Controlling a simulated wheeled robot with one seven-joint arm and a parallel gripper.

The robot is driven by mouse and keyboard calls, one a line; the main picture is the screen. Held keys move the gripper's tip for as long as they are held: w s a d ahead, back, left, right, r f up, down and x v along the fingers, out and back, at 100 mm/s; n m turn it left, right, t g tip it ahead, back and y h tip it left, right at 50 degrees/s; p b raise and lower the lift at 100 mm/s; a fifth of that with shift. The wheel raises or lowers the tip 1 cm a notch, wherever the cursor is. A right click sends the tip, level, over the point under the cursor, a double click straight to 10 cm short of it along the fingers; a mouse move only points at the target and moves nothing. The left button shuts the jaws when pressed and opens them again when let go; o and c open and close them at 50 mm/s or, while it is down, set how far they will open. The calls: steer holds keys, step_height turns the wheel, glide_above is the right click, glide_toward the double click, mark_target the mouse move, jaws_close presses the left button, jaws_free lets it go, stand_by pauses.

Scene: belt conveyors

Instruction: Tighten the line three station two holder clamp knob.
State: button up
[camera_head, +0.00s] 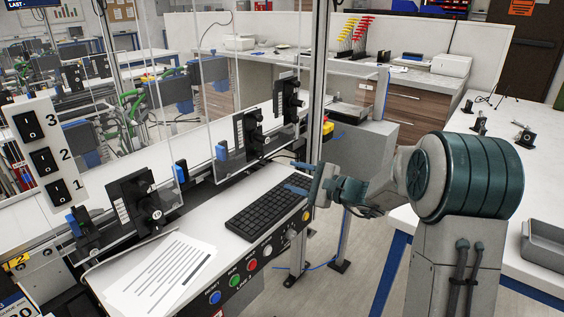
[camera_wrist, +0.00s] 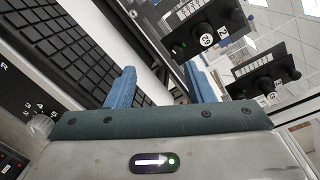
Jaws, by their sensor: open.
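My gripper (camera_head: 291,177) hangs at the right end of the console, just past the keyboard. Its blue fingers are apart with nothing between them, and they also show in the wrist view (camera_wrist: 162,82). Several black holders with knobs line the clear guard behind the console: a near one (camera_head: 135,203), a middle one (camera_head: 247,138) and a far one (camera_head: 289,97). Two black holder plates show in the wrist view, a nearer one (camera_wrist: 190,40) and a farther one (camera_wrist: 258,72), apart from the fingers.
A keyboard (camera_head: 268,208) and paper sheets (camera_head: 163,275) lie on the white console. Coloured buttons (camera_head: 252,264) line its front. A white panel (camera_head: 44,150) numbered 1 to 3 stands left. A metal post (camera_head: 318,75) rises behind my gripper. Open floor lies right of the console.

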mark_target(262, 156)
steer(key=shift+w+d+f+m+t, duration=0.2)
steer(key=shift+w+d+m+t, duration=0.45)
steer(key=shift+w+d, duration=0.4)
steer(key=shift+w+a+t, duration=0.2)
steer(key=shift+w+t, duration=0.05)
steer(key=shift+w, duration=0.1)
steer(key=p+x, duration=0.2)
steer(key=x, duration=1.1)
steer(key=shift+a+f, duration=0.1)
steer(key=shift+a, duration=0.05)
steer(key=c, duration=1)
